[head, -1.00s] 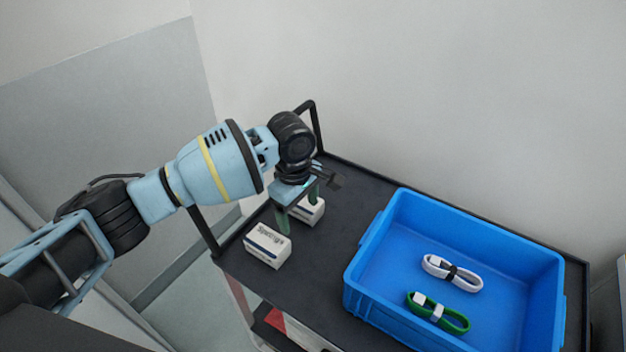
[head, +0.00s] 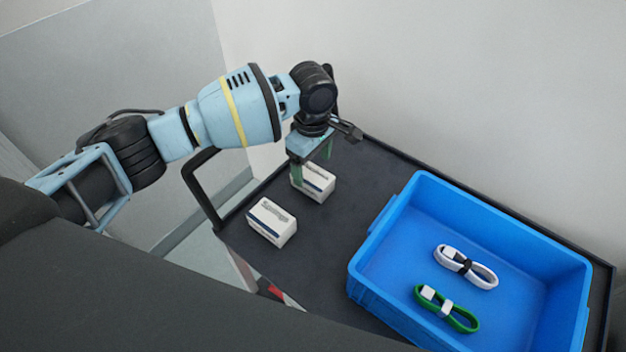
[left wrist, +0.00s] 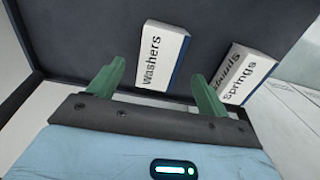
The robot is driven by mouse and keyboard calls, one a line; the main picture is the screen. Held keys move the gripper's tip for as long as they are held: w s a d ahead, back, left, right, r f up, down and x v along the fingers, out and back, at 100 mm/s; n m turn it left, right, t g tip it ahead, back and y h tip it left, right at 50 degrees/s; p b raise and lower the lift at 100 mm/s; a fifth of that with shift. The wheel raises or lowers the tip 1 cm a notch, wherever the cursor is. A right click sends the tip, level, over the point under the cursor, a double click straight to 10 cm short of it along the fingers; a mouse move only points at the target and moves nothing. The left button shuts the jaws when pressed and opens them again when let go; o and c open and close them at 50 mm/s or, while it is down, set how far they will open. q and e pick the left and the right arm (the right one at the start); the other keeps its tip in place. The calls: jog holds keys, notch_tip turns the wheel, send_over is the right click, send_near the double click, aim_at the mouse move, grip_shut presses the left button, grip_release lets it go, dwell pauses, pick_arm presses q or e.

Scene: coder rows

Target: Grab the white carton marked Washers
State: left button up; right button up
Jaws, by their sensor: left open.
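The white carton marked Washers (left wrist: 161,56) lies on the dark cart top, ahead of and between the fingers of my left gripper (left wrist: 158,82) in the left wrist view. In the head view this carton (head: 318,184) is the farther of two, partly hidden by a green finger. My left gripper (head: 313,168) is open and empty, pointing down above it. A second white carton, marked Springs (left wrist: 243,75), lies to the right in the left wrist view; in the head view it is the nearer carton (head: 272,222). My right gripper is not seen.
A blue crate (head: 368,262) stands on the cart top (head: 345,215) to the right. It holds a white cable bundle (head: 467,267) and a green one (head: 446,308). A black rail handle (head: 196,190) rises at the cart's left end, and a wall stands behind.

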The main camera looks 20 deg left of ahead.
aim_at(313, 175)
pick_arm(q)
notch_tip(313, 175, down, 5)
jog(key=shift+b, duration=0.35)
jog(key=c, duration=1.2)
